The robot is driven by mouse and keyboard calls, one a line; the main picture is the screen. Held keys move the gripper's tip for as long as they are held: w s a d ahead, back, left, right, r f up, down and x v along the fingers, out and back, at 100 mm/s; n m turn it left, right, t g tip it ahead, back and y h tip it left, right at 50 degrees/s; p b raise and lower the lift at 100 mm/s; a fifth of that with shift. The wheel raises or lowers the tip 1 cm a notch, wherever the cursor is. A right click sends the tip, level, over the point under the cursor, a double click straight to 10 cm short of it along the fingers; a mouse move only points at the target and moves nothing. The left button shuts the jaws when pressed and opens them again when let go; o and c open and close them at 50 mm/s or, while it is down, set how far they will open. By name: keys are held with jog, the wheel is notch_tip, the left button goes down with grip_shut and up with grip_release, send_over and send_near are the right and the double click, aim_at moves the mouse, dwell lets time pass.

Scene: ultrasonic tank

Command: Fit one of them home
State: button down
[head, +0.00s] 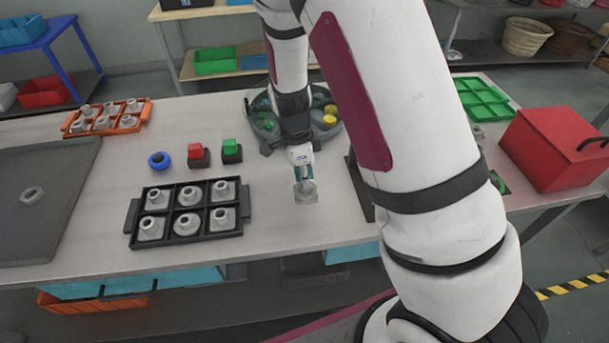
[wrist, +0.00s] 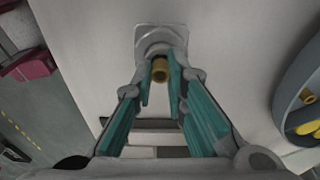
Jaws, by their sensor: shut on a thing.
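My gripper (head: 303,174) points down over the front middle of the bench. In the wrist view its teal fingers (wrist: 164,95) are shut on a small brass-coloured cylinder (wrist: 160,70). A grey fitting (head: 306,194) with a square base and round collar is directly under the fingertips; it also shows in the wrist view (wrist: 160,38). The cylinder's end overlaps the collar in that view; I cannot tell whether it is inside or just above it. A black tray (head: 185,241) to the left holds several similar grey fittings (head: 188,197), upright in its compartments.
A round grey bin (head: 262,128) with green and yellow pieces stands behind my gripper. An orange tray (head: 146,115) of fittings is farther left. A red box (head: 555,150) is at right.

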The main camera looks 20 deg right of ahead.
jog(key=shift+f, duration=0.5)
dwell(1.2)
jog(key=c, duration=1.5)
grip_release()
jog(key=shift+r, duration=0.1)
jog(key=r, duration=0.4)
jog(key=a+r, duration=0.1)
jog(key=r, duration=0.6)
jog(key=shift+w+a+r, duration=0.2)
jog(key=shift+r, duration=0.2)
jog(key=s+r+n+t, duration=0.2)
jog(key=s+r+n, duration=0.4)
jog(key=s+r, duration=0.1)
jog(key=s+d+r+n+t+y, duration=0.1)
jog(key=s+r+n+t, duration=0.1)
jog(key=s+r+n, duration=0.4)
jog(key=s+r+n+t, duration=0.2)
jog(key=s+r+n, duration=0.5)
jog(key=r+n, duration=0.1)
jog(key=shift+s+d, duration=0.35)
